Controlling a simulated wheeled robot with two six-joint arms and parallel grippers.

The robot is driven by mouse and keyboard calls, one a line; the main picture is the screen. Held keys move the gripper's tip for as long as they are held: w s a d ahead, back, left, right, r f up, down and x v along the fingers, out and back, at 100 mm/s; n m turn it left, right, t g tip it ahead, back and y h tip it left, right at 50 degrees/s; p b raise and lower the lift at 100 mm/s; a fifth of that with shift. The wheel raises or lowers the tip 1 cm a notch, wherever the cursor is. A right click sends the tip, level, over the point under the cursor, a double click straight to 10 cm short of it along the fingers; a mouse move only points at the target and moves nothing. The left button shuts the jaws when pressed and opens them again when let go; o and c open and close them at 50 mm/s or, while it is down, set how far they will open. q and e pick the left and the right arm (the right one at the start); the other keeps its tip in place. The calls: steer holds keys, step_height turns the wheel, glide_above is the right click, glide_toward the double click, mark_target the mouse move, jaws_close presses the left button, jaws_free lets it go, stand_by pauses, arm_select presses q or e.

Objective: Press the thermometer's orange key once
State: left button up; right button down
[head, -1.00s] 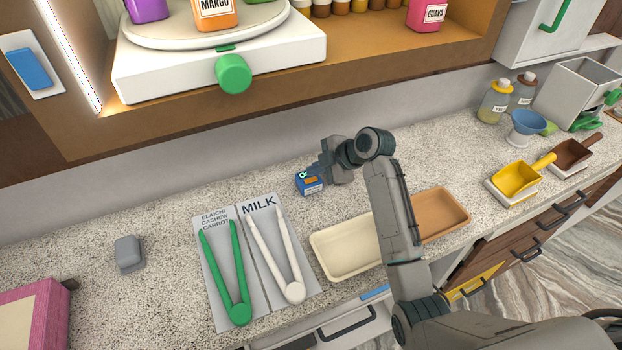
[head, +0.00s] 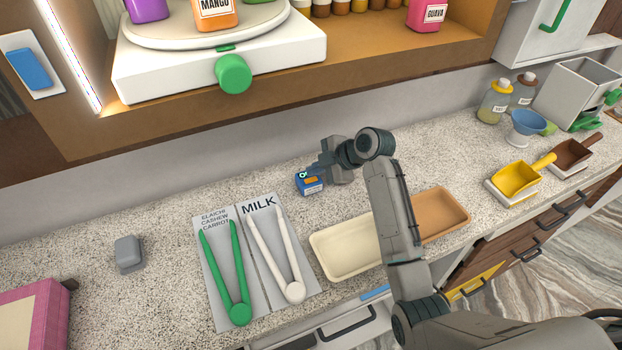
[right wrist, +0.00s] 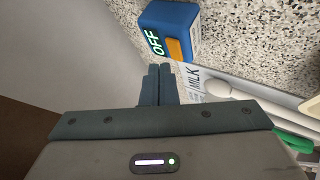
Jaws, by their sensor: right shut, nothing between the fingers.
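The thermometer is a small blue box (head: 309,187) on the speckled counter, left of my right gripper in the head view. In the right wrist view the blue box (right wrist: 168,22) shows a lit display reading OFF (right wrist: 154,42) and an orange key (right wrist: 175,49) beside it. My right gripper (head: 322,168) is shut and empty. In the right wrist view its fingertips (right wrist: 160,68) are close to the orange key; I cannot tell whether they touch it. My left gripper is not in view.
A grey mat (head: 241,216) with green tongs (head: 224,272) and white tongs (head: 276,257) lies in front of the thermometer. A cream tray (head: 342,270) and an orange-brown tray (head: 458,200) sit by my right arm. A grey block (head: 129,254) stands left. The wall rises behind.

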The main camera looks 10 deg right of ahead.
steer(key=shift+f, duration=0.1)
steer(key=shift+f, duration=0.35)
steer(key=shift+f+b, duration=0.4)
steer(key=shift+b, duration=0.05)
stand_by(0.7)
steer(key=shift+r, duration=0.1)
steer(key=shift+r+p, duration=0.75)
steer(key=shift+r, duration=0.05)
step_height(320, 180, up, 5)
steer(key=p, duration=0.4)
steer(key=shift+d+f, duration=0.1)
stand_by(0.8)
